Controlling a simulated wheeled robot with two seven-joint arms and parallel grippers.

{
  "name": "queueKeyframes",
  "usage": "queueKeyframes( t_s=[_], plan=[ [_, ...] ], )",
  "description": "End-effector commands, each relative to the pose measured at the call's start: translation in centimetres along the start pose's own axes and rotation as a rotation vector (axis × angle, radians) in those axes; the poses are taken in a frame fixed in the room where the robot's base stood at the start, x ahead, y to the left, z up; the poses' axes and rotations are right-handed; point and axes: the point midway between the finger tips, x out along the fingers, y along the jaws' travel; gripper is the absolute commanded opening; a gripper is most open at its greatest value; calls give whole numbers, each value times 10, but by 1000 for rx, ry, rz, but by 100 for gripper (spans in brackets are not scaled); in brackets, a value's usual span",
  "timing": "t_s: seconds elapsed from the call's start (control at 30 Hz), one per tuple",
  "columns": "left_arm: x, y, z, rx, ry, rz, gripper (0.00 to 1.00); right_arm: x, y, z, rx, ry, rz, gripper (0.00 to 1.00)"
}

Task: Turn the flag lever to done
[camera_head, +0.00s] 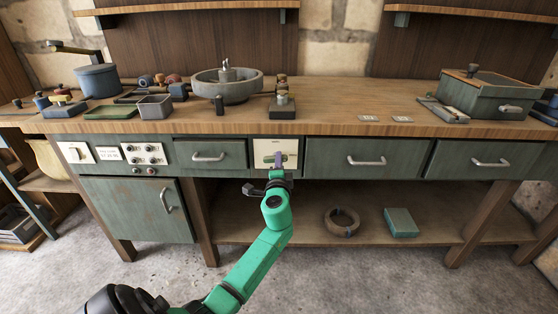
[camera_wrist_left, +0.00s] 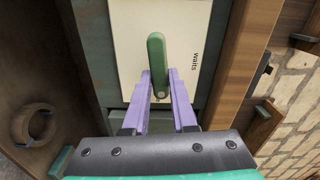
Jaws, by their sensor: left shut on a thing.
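The flag lever (camera_wrist_left: 156,50) is a green bar with rounded ends on a cream plate (camera_wrist_left: 190,20). The plate (camera_head: 290,146) sits in the bench front between two drawers. In the head view the lever (camera_head: 268,159) lies about level and points left. In the left wrist view its round pivot shows near the bar's lower end, and the word "waits" is printed beside it. My left gripper (camera_wrist_left: 160,75) is shut on the lever, with a purple finger on each side. In the head view this gripper (camera_head: 279,160) reaches the plate from below. My right gripper is out of view.
Drawers with handles flank the plate, the left drawer (camera_head: 208,155) and the right drawer (camera_head: 360,160). The bench top (camera_head: 340,115) above holds a round basin (camera_head: 227,90) and a green box (camera_head: 490,97). A ring (camera_head: 342,222) and a teal box (camera_head: 401,222) lie on the lower shelf.

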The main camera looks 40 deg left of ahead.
Motion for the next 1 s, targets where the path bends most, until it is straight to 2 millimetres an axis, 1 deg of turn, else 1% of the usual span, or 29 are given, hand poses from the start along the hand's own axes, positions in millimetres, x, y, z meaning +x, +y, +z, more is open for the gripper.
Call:
queueKeyframes(
  t_s=[0.1,0.3,0.73,0.77,0.8,0.83,1.0],
  plan=[
    [1,-2,1,51,-2,-4,0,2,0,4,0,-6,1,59],
    [1,-2,1,97,-2,-5,0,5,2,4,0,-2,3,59],
    [1,-2,1,107,-3,-7,0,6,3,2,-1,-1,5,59],
    [1,-2,1,107,-3,-7,29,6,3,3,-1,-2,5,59],
    [1,-2,1,107,-3,-6,44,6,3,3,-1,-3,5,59],
    [1,-2,1,107,-3,-6,55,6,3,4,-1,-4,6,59],
    [0,-1,1,106,-2,-4,55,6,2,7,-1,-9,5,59]
  ],
)
